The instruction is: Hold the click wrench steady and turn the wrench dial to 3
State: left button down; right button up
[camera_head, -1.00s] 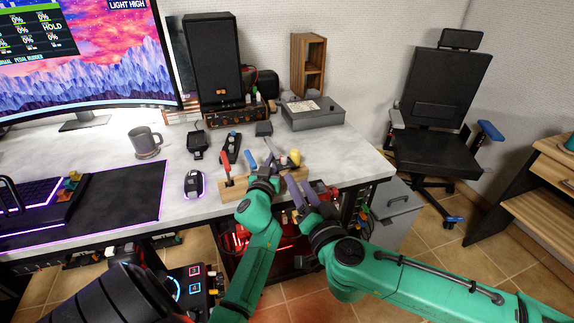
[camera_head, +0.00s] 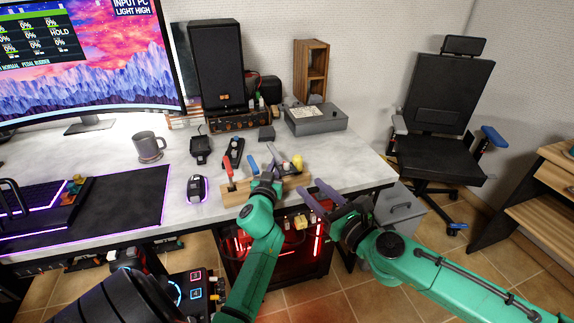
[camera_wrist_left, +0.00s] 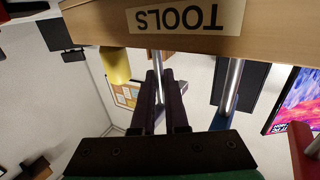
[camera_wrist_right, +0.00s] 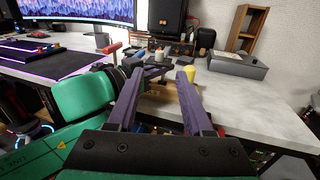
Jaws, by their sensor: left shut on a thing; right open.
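The wooden tool rack (camera_head: 238,194), marked TOOLS in the left wrist view (camera_wrist_left: 270,38), stands at the desk's front edge. A metal shaft (camera_wrist_left: 158,65), seemingly the click wrench, hangs through it. My right gripper (camera_head: 312,190) is open and empty, to the right of the rack and in front of the desk edge. In the right wrist view (camera_wrist_right: 160,74) the rack lies beyond its fingers. The wrench dial cannot be made out.
The rack also holds a red-handled tool (camera_head: 228,168), a blue-handled tool (camera_head: 253,165) and a yellow-handled tool (camera_head: 297,162). The desk's right end is clear.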

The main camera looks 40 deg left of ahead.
aim_at(288, 166)
jog(key=x, duration=1)
jog(key=shift+a+r, duration=0.15)
jog(key=shift+w+a, duration=0.2)
jog(key=shift+a, duration=0.4)
grip_shut()
